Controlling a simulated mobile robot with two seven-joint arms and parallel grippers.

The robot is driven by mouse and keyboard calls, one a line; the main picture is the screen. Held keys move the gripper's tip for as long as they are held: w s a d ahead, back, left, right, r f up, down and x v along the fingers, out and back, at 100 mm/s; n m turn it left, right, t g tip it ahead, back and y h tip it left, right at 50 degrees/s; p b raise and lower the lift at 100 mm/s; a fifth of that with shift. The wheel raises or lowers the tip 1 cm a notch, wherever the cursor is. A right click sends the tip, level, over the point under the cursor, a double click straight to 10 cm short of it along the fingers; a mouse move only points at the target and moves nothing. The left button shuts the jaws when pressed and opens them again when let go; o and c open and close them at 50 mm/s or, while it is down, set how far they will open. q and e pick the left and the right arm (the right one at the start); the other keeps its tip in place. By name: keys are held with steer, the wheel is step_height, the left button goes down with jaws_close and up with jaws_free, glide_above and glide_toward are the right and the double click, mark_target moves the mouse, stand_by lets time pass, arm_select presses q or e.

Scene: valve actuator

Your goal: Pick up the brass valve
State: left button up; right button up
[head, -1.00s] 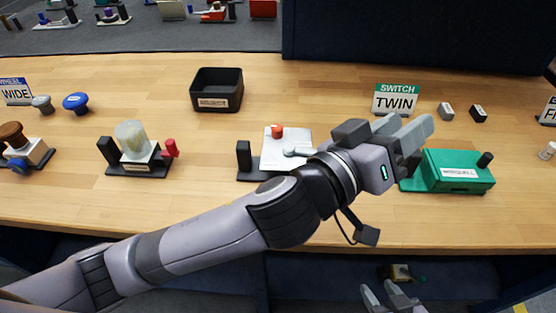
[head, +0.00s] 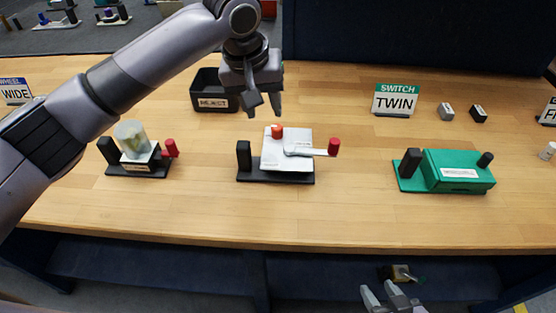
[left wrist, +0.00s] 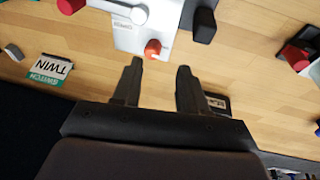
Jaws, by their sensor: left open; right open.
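My left gripper (head: 264,106) is open and empty above the worktop, behind the white box with a lever (head: 287,150). In the left wrist view its open fingers (left wrist: 158,70) point toward that box's orange button (left wrist: 153,48), with nothing between them.
On the worktop (head: 340,215) stand a black bin (head: 207,98), a stand with a translucent knob (head: 133,140), a green box (head: 455,170) and a TWIN sign (head: 395,101). Bare wood lies along the front. The worktop edge overhangs the shelf.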

mark_target(243, 142)
arm_select(q)
steer(key=a, duration=0.1)
steer(key=s+a+g+y, duration=0.1)
steer(key=a+g, duration=0.1)
steer(key=shift+s+a+r+y, duration=0.2)
steer(key=shift+s+a+y, duration=0.1)
steer(key=shift+s, duration=0.1)
steer(key=shift+s+a+f+g, duration=0.15)
steer(key=shift+f+g, duration=0.1)
steer(key=shift+g, duration=0.05)
step_height(243, 142, down, 6)
steer(key=shift+f, duration=0.25)
steer(key=f, duration=0.3)
steer(key=w+f, duration=0.1)
steer(key=f, duration=0.1)
steer(key=shift+a, duration=0.2)
steer(key=shift+c, duration=0.3)
jaws_close()
